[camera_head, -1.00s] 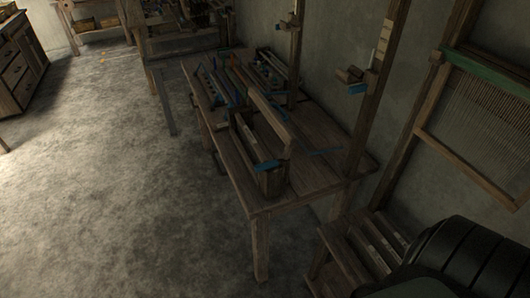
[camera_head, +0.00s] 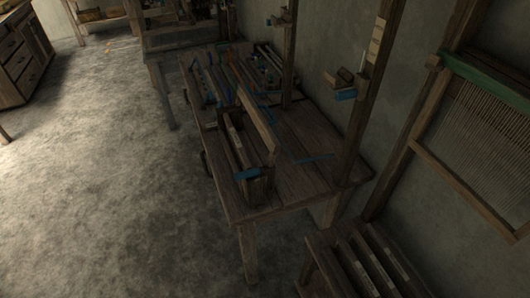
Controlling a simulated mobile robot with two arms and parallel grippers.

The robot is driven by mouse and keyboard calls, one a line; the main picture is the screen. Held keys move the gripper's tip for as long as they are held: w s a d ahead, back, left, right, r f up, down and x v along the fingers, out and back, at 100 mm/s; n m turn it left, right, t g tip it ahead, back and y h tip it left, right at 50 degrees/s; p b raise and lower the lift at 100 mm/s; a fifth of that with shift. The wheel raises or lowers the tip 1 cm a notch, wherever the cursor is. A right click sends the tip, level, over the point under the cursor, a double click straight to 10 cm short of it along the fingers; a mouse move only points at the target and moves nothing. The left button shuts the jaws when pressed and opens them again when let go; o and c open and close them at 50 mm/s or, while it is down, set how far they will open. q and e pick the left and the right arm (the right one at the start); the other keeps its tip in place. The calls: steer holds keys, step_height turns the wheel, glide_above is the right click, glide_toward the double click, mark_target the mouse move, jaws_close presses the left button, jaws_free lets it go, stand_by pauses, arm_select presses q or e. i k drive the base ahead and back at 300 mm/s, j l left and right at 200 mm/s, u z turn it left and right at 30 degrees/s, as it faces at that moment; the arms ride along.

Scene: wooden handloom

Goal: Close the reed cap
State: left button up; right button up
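On the wooden table stands a long narrow wooden frame (camera_head: 233,143) with a blue piece (camera_head: 247,174) at its near end. A long, lighter wooden bar (camera_head: 257,120) stands raised along its right side, apart from the frame's left rail. This bar looks like the reed cap, in an open position, but I cannot be sure. Neither of my grippers is in view.
The wooden table (camera_head: 305,176) has bare top to the right of the frame, with a thin blue strip on it. Several slatted parts lie at its far end. Two posts rise at its wall side. A low bench (camera_head: 335,268) stands at the lower right. A loom frame with a green bar (camera_head: 487,72) is on the right. Open floor (camera_head: 110,190) lies left.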

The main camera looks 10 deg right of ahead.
mark_target(271, 140)
steer(key=i+j, duration=0.15)
steer(key=j, duration=0.15)
steer(key=i+j+z, duration=0.1)
steer(key=j, duration=0.25)
steer(key=i+j, duration=0.25)
steer(key=i+j+z, duration=0.15)
steer(key=j, duration=0.25)
steer(key=i+j, duration=0.15)
steer(key=j, duration=0.2)
